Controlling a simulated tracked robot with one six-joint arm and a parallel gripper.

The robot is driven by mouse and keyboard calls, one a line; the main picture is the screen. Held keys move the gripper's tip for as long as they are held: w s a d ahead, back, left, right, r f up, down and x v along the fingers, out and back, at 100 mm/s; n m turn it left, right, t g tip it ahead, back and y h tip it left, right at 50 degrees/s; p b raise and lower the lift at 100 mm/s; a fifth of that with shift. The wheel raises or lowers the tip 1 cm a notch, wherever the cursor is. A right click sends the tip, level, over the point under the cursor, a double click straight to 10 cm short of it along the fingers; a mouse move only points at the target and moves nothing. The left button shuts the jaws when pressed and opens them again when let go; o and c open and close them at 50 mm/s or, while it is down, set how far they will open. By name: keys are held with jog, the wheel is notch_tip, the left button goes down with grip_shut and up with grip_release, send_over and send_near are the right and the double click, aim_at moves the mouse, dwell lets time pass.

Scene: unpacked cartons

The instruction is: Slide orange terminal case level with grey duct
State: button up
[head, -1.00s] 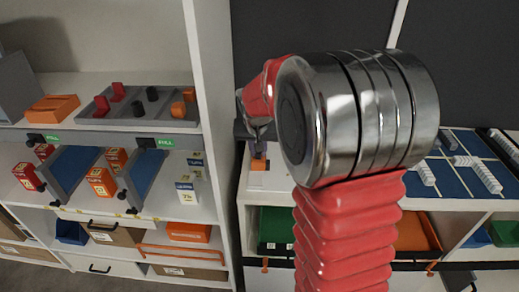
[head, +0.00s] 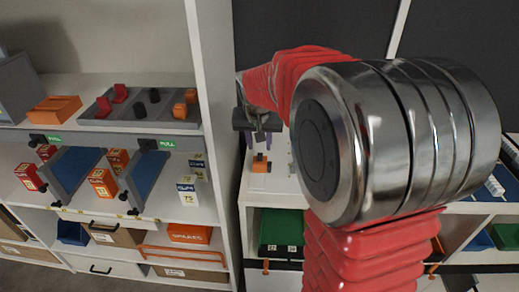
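A small orange block with dark parts, likely the orange terminal case (head: 260,164), sits on the white worktop in the middle of the head view. My gripper (head: 259,139) points down just above and behind it, small and dark. Whether its fingers touch the case, and how far apart they are, is too small to tell. A narrow grey piece (head: 291,168) stands right of the case, partly cut off by my arm; I cannot tell whether it is the grey duct. My red and chrome arm hides most of the worktop to the right.
A white shelf unit on the left holds a grey tray (head: 103,122) of red, black and orange pieces, small cartons (head: 104,182) and blue sloped panels (head: 149,172). Its upright (head: 213,120) stands close left of the worktop. A green bin (head: 281,229) is below the worktop.

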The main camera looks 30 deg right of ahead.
jog(key=v, duration=0.7)
jog(key=shift+r, duration=0.35)
jog(key=shift+s+a+n, duration=0.1)
jog(key=shift+n, duration=0.2)
jog(key=s+a+f+n+y, duration=0.1)
jog(key=s+a+n, duration=0.2)
jog(key=s+a, duration=0.4)
jog(key=s+a+f+n+t+y, duration=0.1)
jog(key=s+a, duration=0.6)
jog(key=s, duration=0.8)
jog(key=shift+s+a+f+n+t, duration=0.15)
jog(key=shift+a+f+n+t, duration=0.2)
jog(key=shift+n, duration=0.55)
